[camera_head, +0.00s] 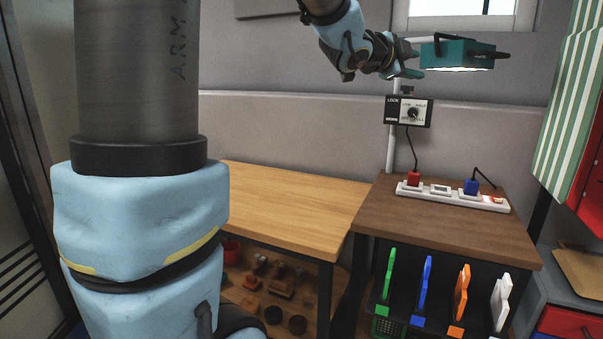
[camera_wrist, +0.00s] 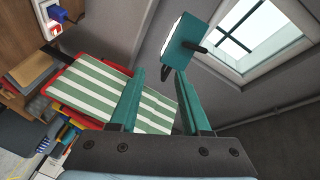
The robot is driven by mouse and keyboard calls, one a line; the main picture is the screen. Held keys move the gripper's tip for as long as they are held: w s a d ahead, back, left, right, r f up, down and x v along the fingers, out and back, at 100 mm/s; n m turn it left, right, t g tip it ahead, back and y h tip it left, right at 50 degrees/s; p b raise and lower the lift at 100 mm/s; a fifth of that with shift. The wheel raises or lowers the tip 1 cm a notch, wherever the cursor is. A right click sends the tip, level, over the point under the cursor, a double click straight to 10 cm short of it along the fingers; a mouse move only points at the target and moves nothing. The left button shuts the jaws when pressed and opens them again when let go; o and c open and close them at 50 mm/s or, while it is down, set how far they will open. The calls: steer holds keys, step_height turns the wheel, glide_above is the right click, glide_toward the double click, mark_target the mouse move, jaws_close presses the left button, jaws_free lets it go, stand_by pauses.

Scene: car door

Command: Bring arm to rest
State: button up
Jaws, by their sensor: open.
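My arm (camera_head: 345,40) reaches across the upper middle of the head view, in front of the grey wall. My gripper (camera_head: 414,60) is at its end, above the dark wooden cabinet, and points right. In the wrist view its two teal fingers (camera_wrist: 160,72) stand apart with nothing between them. A teal box-shaped lamp (camera_head: 458,52) with a bright underside is just beyond the fingertips. It also shows in the wrist view (camera_wrist: 183,40), close to the right fingertip; I cannot tell whether they touch.
A black control box (camera_head: 408,111) with a knob hangs below my gripper. A power strip (camera_head: 452,196) with red and blue plugs lies on the cabinet top (camera_head: 400,218). A wooden table (camera_head: 285,205) is clear on top. A green-striped awning (camera_head: 568,95) stands at right.

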steer(key=a+f+n+g+y+p, duration=0.2)
steer(key=a+f+n+y+p, duration=0.2)
steer(key=a+f+n+y, duration=1.15)
steer(key=s+a+f+n+g+h+p, duration=0.1)
steer(key=s+a+f+n+g, duration=0.2)
steer(key=s+a+f, duration=0.3)
steer(key=s+a+f+n+g+h+p, duration=0.1)
steer(key=s+a+f+n+g+h, duration=0.1)
steer(key=s+a+f, duration=0.4)
steer(key=s+a+n+g, duration=0.1)
steer(key=s+a+g, duration=0.1)
steer(key=s, duration=0.3)
steer(key=shift+s+a+f, duration=0.15)
steer(key=shift+s+a, duration=0.25)
steer(key=shift+a, duration=0.3)
